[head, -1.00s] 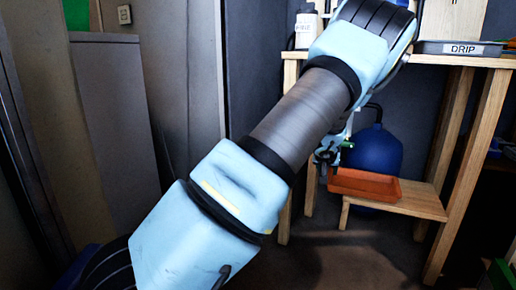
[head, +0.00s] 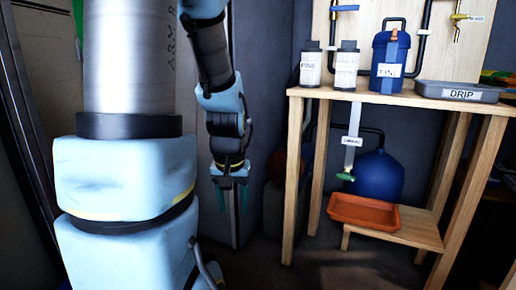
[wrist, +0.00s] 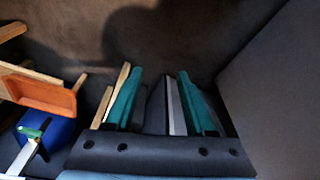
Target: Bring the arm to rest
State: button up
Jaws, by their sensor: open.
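My gripper (head: 232,196) hangs fingers-down in the head view, left of the wooden bench. Its two teal fingers are apart with nothing held between them. In the wrist view my gripper (wrist: 158,100) shows its fingers spread, with floor and a pale upright edge behind the gap. My arm is folded, with its large links filling the left of the head view.
The wooden bench (head: 395,97) carries two white-labelled canisters, a blue lidded container (head: 390,50) and a grey DRIP tray (head: 458,91). Below are an orange tray (head: 363,211) on a low wooden step (head: 400,235) and a blue round tank (head: 380,176). Grey panels stand behind my gripper.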

jog(key=s+r+p, duration=0.2)
jog(key=r+p, duration=1.7)
jog(key=s+r+p, duration=0.1)
jog(key=r+p, duration=1.8)
jog(key=r, duration=0.1)
jog(key=shift+s+a+r+g, duration=0.15)
jog(key=shift+s+a+g, duration=0.15)
jog(key=shift+s+a, duration=0.1)
jog(key=shift+c, duration=0.2)
